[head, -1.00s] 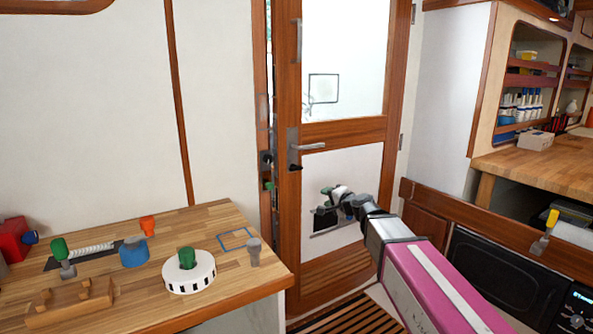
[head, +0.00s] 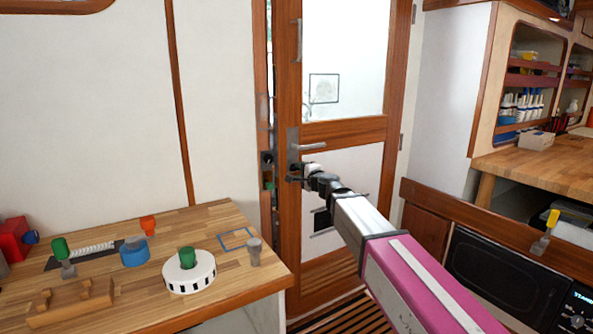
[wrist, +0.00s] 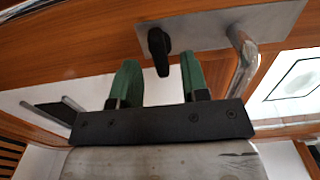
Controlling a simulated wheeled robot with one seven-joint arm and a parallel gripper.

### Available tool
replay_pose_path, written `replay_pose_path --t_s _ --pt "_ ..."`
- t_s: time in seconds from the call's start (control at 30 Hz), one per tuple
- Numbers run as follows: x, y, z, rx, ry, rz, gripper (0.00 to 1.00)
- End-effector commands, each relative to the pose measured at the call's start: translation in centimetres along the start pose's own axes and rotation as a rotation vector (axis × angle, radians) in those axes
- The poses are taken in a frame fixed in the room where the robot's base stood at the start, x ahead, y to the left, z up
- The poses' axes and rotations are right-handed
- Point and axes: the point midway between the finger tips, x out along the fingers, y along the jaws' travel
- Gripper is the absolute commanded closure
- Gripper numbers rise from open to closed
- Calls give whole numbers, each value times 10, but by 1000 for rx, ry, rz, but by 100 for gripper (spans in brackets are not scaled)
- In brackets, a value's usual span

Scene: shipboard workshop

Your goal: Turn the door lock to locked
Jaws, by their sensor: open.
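The door lock's black thumb-turn (wrist: 159,50) sits on a grey metal plate (wrist: 215,28) on the wooden door frame; in the wrist view it points down, slightly tilted. In the head view the plate (head: 292,143) shows on the door's left edge, and my gripper hides much of the turn. My gripper (wrist: 160,85) is open, with green fingertips below the turn, one to its left and one to its right and close to it. I cannot tell whether they touch it. In the head view my gripper (head: 297,178) is at the door just below the handle.
The door handle (head: 310,146) is just above the lock; it also shows right of my fingers in the wrist view (wrist: 243,60). A wooden bench (head: 215,290) with several small items stands at left. A black oven (head: 500,275) is at right.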

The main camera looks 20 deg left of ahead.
Motion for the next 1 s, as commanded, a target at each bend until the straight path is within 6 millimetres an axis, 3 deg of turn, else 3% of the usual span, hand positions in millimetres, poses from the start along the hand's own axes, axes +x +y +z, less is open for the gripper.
replay_pose_path --t_s 0.03,0.2,0.53,0.63,0.67,1.0 --pt "13 0 -1 0 -1 0 58" --pt "32 0 0 0 -1 0 58" --pt "34 0 1 -1 -1 0 58" --pt "34 0 0 -1 -1 0 91" --pt "34 0 0 -1 -1 0 97" --pt "34 0 0 32 -1 1 96"
